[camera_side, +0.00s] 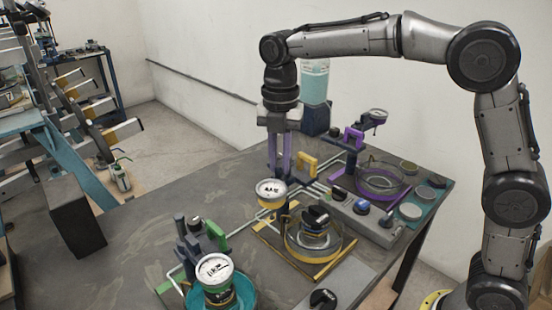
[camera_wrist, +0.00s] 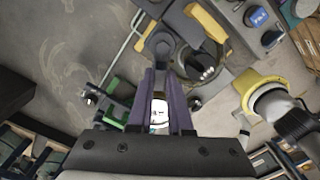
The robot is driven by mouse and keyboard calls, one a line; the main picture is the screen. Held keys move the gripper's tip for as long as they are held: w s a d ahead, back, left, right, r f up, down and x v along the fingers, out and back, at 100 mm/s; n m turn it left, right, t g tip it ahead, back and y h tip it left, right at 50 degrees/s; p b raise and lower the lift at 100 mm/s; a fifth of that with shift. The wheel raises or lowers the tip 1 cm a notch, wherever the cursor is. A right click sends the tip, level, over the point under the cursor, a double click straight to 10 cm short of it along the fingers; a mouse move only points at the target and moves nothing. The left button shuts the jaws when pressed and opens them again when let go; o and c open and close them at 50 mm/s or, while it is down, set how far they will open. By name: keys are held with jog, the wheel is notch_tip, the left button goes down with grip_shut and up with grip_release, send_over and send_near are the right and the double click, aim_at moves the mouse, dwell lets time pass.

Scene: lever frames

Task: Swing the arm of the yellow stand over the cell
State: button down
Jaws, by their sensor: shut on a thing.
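The yellow stand (camera_side: 303,167) has a yellow arch and a dark base in the middle of the table. Its arm carries a round white dial with a yellow body (camera_side: 271,191). The cell (camera_side: 314,243) is a round clear dish in a yellow frame, to the right of and nearer than the dial; a dark knob-like piece stands within it. The dial is beside the dish, not above it. My gripper (camera_side: 279,172) points down with its purple fingers at the dial end of the arm and is shut on it. The exact contact is hidden. The fingers also show in the wrist view (camera_wrist: 164,74).
A green stand (camera_side: 215,235) with its own dial (camera_side: 215,268) over a teal dish is at the front left. A purple stand (camera_side: 352,138) and purple-ringed dish (camera_side: 381,181) are behind right. A grey panel with knobs (camera_side: 362,208) lies beside the cell.

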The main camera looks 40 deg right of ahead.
jog(key=d+n, duration=0.1)
jog(key=n, duration=0.2)
jog(key=s+d+n, duration=0.1)
jog(key=n, duration=0.7)
jog(key=shift+s+d+r, duration=0.1)
jog(key=shift+s+d, duration=0.15)
jog(key=shift+d, duration=0.15)
jog(key=shift+n, duration=0.3)
jog(key=c, duration=0.8)
grip_release()
jog(key=shift+c, duration=0.2)
notch_tip(320, 180, up, 14)
jog(key=shift+d, duration=0.1)
